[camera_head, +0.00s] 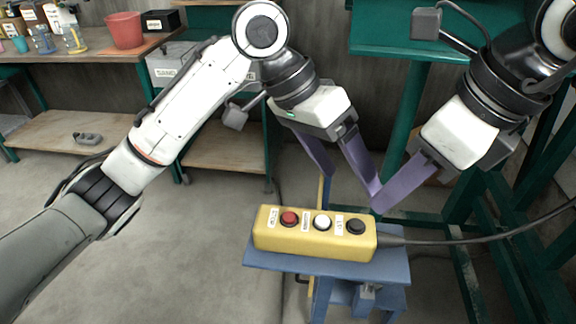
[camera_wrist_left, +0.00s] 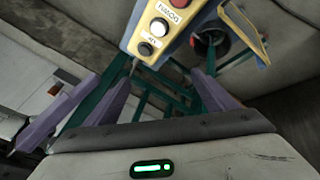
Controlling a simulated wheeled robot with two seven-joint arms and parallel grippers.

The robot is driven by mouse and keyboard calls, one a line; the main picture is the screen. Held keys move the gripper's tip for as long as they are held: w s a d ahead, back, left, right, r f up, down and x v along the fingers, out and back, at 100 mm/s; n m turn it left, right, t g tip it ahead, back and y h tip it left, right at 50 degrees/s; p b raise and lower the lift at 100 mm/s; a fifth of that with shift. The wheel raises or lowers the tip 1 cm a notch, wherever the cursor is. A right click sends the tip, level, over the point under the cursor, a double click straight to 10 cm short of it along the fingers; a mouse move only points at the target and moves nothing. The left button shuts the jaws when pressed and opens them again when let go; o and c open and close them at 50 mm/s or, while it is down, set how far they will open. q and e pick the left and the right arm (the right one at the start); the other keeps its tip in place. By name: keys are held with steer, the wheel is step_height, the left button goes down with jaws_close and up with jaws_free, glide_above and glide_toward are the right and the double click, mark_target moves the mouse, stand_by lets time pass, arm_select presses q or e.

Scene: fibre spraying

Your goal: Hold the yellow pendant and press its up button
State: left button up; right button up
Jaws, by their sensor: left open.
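The yellow pendant (camera_head: 313,242) lies on a blue stand, with red, white and black buttons in a row on top. The black button (camera_head: 356,227) is at the right end, beside a small label that seems to read UP. The pendant (camera_wrist_left: 133,35) also shows at the top of the left wrist view, with the black button (camera_wrist_left: 145,49) nearest. My left gripper (camera_head: 354,182) is open and empty above and behind the pendant, apart from it. My right gripper (camera_head: 378,207) points down-left behind the pendant's right end; its finger gap is not clear.
The blue stand (camera_head: 290,263) is small. A black cable (camera_head: 470,240) runs right from the pendant. Green frame posts (camera_head: 405,130) stand behind and to the right. A workbench with a red pot (camera_head: 125,30) is at the far left.

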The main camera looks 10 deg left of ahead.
mark_target(288, 216)
arm_select(q)
steer(key=s+a+r+m+y, duration=0.1)
steer(key=a+m+y, duration=0.1)
steer(key=s+a+r+m+y, duration=0.1)
steer(key=s+a+m+y, duration=0.1)
steer(key=a, duration=0.1)
steer(key=s+a+m+y, duration=0.2)
steer(key=shift+a+r+g, duration=0.25)
steer(key=shift+r+g, duration=0.15)
steer(key=shift+s+a+f, duration=0.1)
steer(key=shift+f, duration=0.1)
step_height(288, 216, down, 10)
steer(key=shift+r, duration=0.15)
steer(key=c, duration=1.5)
arm_select(e)
jaws_close()
